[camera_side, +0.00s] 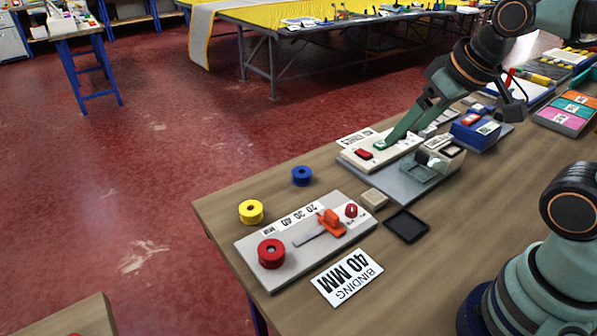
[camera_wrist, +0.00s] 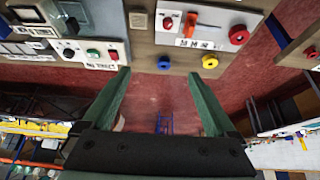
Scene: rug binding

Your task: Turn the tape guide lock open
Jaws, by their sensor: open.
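The tape guide is a pale board (camera_side: 290,262) marked 20 30 40 MM on the wooden table, with an orange slider or lever (camera_side: 331,222) and a small red knob (camera_side: 351,210) at its right end. I cannot tell which of these is the lock, nor its turned position. In the wrist view the board shows at the top, with the red knob (camera_wrist: 168,22) and the orange piece (camera_wrist: 190,18). My gripper (camera_wrist: 160,76) is open and empty, its green fingers apart. In the side view my gripper (camera_side: 390,138) appears over the button panel, away from the tape guide.
A red roll (camera_side: 271,253) sits on the board. A yellow roll (camera_side: 251,211) and a blue roll (camera_side: 302,175) stand behind it. A button panel (camera_side: 400,150), a black tray (camera_side: 406,226) and a BINDING 40 MM card (camera_side: 346,277) are nearby. The table's front left is clear.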

